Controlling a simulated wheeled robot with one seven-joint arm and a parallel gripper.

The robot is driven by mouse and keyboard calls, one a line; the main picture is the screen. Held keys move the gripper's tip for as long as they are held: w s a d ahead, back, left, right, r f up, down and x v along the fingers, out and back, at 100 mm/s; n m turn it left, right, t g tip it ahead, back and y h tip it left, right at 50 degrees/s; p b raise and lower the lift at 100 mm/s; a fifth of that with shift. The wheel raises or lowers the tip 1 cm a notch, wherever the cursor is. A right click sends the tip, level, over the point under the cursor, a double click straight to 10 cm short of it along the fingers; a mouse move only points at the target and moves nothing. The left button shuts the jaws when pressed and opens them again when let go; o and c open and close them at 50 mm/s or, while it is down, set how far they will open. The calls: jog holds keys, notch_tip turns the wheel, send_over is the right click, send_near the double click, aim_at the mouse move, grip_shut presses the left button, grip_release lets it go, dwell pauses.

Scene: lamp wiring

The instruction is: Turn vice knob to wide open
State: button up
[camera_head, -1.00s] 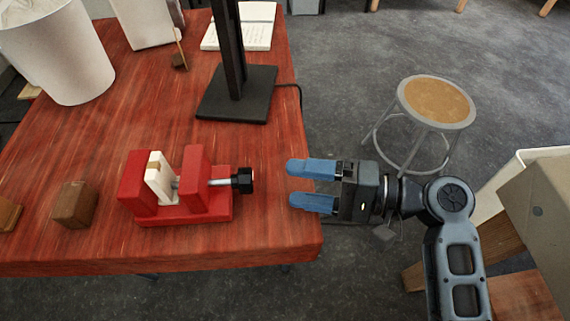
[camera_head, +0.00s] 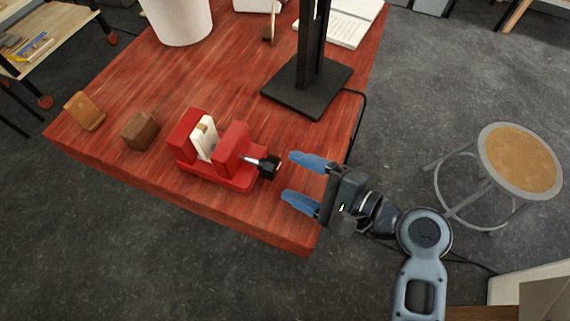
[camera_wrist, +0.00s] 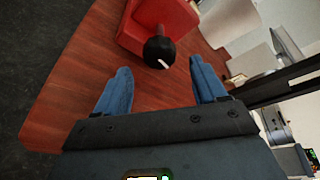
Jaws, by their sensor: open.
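The red vice (camera_head: 228,158) stands on the red wooden table (camera_head: 110,85) near its front edge. A white jaw piece (camera_head: 205,139) sits between its two red uprights. A metal screw runs out of its right side to a black knob (camera_head: 269,167). My gripper (camera_head: 295,177) is open, with its two blue fingers just right of the knob, pointing toward it. In the wrist view the knob (camera_wrist: 159,52) lies beyond the fingertips, roughly between them, with the red vice body (camera_wrist: 160,22) behind it. The fingers do not appear to touch the knob.
A black lamp stand (camera_head: 306,86) stands behind the vice, its cable running along the right table edge. Two brown wooden blocks (camera_head: 139,130) (camera_head: 85,111) lie to the left. A white bin (camera_head: 180,18) is at the back. A round stool (camera_head: 520,160) is on the floor at right.

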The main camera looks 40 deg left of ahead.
aim_at(277, 171)
jog(key=shift+x, duration=2.3)
jog(key=c, duration=1)
jog(key=shift+f, duration=0.1)
jog(key=shift+c, duration=0.2)
jog(key=shift+f+n+b, duration=0.1)
jog(key=shift+n+b, duration=0.2)
jog(key=shift+b, duration=0.05)
jog(key=n+b, duration=0.1)
jog(key=b, duration=0.1)
jog(key=n+t+y+b, duration=0.1)
jog(key=b, duration=0.1)
jog(key=shift+s+f+n, duration=0.1)
jog(key=shift+f+n, duration=0.15)
jog(key=shift+n, duration=0.15)
jog(key=n+b, duration=0.1)
jog(key=b, duration=0.2)
jog(key=shift+n+y, duration=0.3)
jog(key=shift+r+n+b, duration=0.2)
jog(key=shift+n+b, duration=0.5)
jog(key=shift+b, duration=0.45)
